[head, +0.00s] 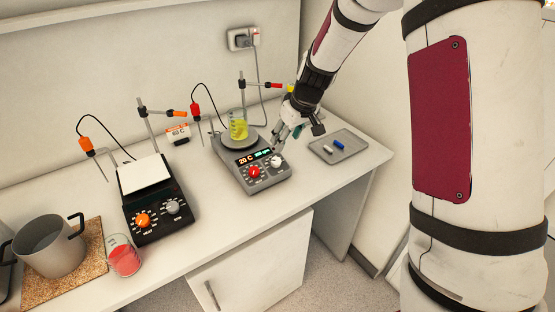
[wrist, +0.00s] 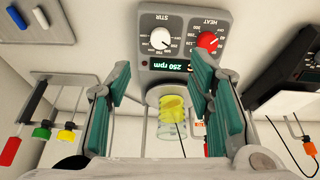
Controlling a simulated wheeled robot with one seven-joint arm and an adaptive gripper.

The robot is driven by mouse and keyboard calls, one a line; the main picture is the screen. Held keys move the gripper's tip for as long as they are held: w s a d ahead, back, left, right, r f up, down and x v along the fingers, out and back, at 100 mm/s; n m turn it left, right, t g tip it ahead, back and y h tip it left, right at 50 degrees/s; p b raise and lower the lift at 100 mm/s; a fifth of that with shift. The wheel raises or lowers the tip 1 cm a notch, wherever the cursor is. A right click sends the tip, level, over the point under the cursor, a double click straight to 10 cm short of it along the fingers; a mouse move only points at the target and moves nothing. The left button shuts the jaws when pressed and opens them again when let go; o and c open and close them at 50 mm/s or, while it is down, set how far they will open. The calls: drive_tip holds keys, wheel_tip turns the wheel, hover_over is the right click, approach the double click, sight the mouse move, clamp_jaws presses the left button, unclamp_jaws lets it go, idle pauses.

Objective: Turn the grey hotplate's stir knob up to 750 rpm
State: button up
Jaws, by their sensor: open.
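The grey hotplate (head: 262,183) stands on the bench. Its white stir knob (head: 276,161) is at the right of the front panel, beside the red heat knob (head: 254,171). In the wrist view, the stir knob (wrist: 161,38) is uncovered beyond the fingertips, and the stir display (wrist: 166,65) reads 250 rpm. My gripper (head: 296,135) is open and empty, above and just behind the stir knob, apparently not touching it. Its two green-padded fingers (wrist: 157,75) are spread wide in the wrist view. A beaker of yellow liquid (head: 238,127) sits on the hotplate's round plate.
A black hotplate (head: 158,228) with orange and grey knobs stands to the left. A grey tray (head: 340,152) with small blue and white items lies right of the grey hotplate. Clamp stands and probe cables rise behind. A red-liquid beaker (head: 124,260) and a pot (head: 47,248) are front left.

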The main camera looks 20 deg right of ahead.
sight(277, 161)
drive_tip(key=p+x, duration=0.1)
drive_tip(key=x, duration=1.1)
drive_tip(key=shift+a+f, duration=0.15)
drive_tip(key=shift+f, duration=0.15)
drive_tip(key=shift+c, duration=0.3)
clamp_jaws()
